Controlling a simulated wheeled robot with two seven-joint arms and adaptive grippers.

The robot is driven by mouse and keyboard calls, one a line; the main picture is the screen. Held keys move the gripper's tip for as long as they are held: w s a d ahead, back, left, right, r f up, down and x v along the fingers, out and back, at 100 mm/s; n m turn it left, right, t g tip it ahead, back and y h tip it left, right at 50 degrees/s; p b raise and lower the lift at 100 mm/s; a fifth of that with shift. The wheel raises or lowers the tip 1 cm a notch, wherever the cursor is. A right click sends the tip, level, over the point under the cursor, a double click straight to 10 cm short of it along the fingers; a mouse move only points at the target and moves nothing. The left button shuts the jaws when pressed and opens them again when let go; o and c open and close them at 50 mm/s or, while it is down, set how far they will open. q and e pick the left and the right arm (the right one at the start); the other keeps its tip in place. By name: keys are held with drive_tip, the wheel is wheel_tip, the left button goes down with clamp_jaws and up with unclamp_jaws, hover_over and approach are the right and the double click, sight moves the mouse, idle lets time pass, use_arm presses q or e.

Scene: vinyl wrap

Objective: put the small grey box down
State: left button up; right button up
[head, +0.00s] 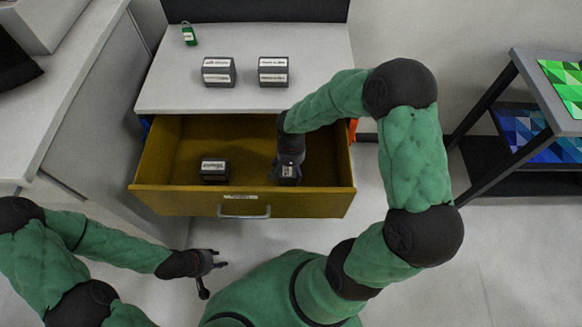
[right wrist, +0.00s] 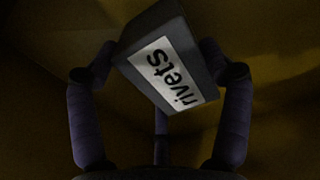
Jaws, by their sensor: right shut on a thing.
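A small grey box (right wrist: 168,60) with a white label reading "rivets" sits between the fingers of my right gripper (right wrist: 165,75) in the right wrist view, tilted there. In the head view the right gripper (head: 288,168) is shut on this box (head: 289,180) inside the right part of the open yellow drawer (head: 240,203). I cannot tell whether the box touches the drawer floor. My left gripper (head: 213,262) is empty in front of the drawer, its fingers apart.
Another small grey box (head: 214,170) lies in the drawer's left part. Two dark labelled boxes, one left (head: 218,72) and one right (head: 273,72), stand on the cabinet top (head: 245,100) with a green padlock (head: 189,35). A shelf rack (head: 530,80) stands at right.

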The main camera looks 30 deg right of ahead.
drive_tip(key=o, duration=1.2)
drive_tip(key=shift+f, duration=0.1)
drive_tip(key=shift+r, duration=0.4)
wheel_tip(320, 180, up, 12)
drive_tip(key=p, duration=0.5)
drive_tip(key=shift+f, duration=0.25)
